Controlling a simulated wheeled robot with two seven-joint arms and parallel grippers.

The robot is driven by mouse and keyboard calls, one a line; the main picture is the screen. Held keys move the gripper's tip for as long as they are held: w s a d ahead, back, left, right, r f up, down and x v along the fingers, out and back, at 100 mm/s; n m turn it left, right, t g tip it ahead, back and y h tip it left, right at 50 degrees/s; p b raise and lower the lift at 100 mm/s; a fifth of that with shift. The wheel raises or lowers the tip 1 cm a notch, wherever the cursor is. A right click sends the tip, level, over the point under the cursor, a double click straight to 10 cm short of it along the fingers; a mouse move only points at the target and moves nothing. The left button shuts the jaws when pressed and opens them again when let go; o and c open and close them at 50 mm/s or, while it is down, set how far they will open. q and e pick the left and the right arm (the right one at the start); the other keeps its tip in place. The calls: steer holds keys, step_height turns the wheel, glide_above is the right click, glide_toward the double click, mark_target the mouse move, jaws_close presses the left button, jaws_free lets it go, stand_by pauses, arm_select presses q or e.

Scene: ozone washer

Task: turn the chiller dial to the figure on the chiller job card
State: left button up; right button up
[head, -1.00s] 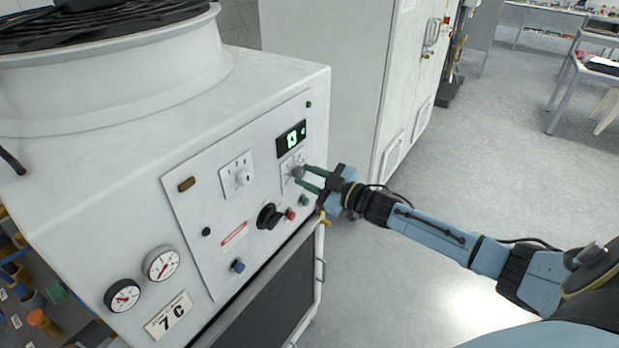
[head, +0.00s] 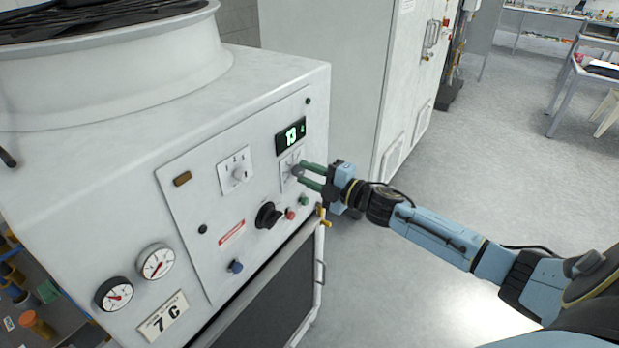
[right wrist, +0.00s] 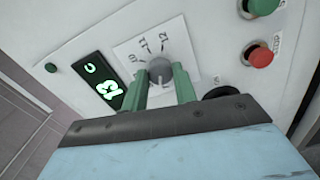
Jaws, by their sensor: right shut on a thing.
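The chiller dial is a grey round knob (right wrist: 160,71) on a white scale plate (right wrist: 140,48), with figures around it that look like 10, 11 and 12 in the right wrist view. My right gripper (head: 300,174) has its green fingers shut on the knob, one on each side; they also show in the right wrist view (right wrist: 162,88). A green-lit display (head: 291,136) above the dial seems to read 13. A card with "7 C" (head: 163,316) is on the lower left of the chiller front. Its smaller print is too small to read. My left gripper is out of view.
The panel also bears a second white knob (head: 239,174), a black rotary switch (head: 268,215), red (head: 290,214) and green (head: 304,200) buttons and two gauges (head: 156,262). A tall white cabinet (head: 330,75) stands behind.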

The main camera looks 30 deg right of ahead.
steer(key=shift+n+b, duration=0.4)
steer(key=shift+n, duration=1.2)
steer(key=o, duration=1)
steer(key=b+v, duration=0.1)
steer(key=v, duration=1.2)
steer(key=shift+s+d+b, duration=0.1)
steer(key=shift+s+b, duration=0.1)
steer(key=shift+b, duration=0.1)
